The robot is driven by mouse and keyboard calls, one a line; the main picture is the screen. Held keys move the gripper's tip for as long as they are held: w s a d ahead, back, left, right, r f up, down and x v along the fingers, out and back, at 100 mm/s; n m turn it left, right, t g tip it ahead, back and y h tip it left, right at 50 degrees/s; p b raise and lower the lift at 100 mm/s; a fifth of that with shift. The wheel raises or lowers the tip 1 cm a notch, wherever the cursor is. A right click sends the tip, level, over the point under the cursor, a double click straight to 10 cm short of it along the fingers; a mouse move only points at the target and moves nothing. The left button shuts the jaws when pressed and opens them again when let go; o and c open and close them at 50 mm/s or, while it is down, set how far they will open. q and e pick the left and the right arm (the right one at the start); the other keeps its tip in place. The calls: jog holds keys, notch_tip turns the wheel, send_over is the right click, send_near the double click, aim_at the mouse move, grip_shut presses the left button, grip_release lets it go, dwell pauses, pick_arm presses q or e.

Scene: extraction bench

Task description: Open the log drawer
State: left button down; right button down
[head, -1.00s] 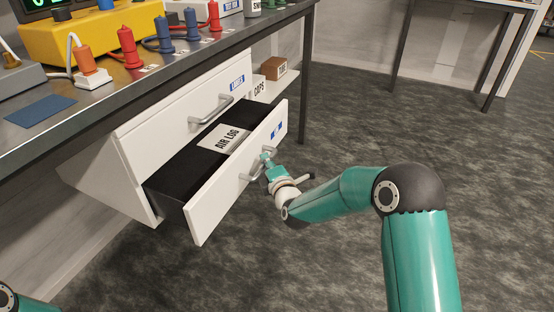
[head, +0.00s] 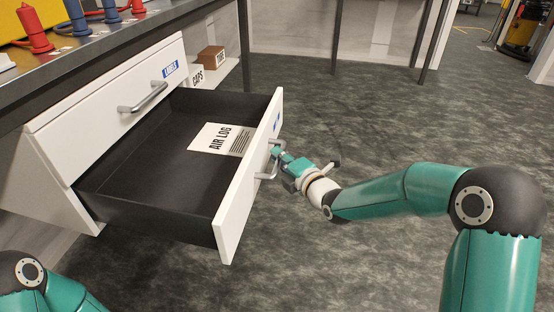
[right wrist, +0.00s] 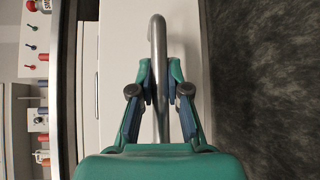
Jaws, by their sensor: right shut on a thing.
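The log drawer (head: 240,200) is the lower drawer under the bench, pulled well out with its dark inside showing. A white sheet marked AIR LOG (head: 222,139) lies in it. My right gripper (head: 278,158) is at the drawer's front, shut on its metal bar handle (head: 269,163). In the right wrist view the handle (right wrist: 157,45) runs between the two fingers (right wrist: 160,75). Of my left arm only a link shows at the lower left of the head view; its gripper is out of view.
The upper drawer with a LABELS tag (head: 120,105) is closed above. A CAPS box (head: 196,76) and a brown box (head: 211,57) sit on a shelf behind. Colored plugs, such as a red one (head: 34,32), stand on the bench top.

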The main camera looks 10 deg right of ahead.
jog(key=shift+s+f, duration=0.1)
jog(key=shift+f, duration=0.15)
jog(key=c, duration=1.1)
grip_release()
jog(key=shift+c, duration=0.2)
jog(key=shift+r, duration=0.1)
jog(key=v, duration=1.1)
jog(key=shift+s, duration=0.3)
jog(key=shift+d, duration=0.1)
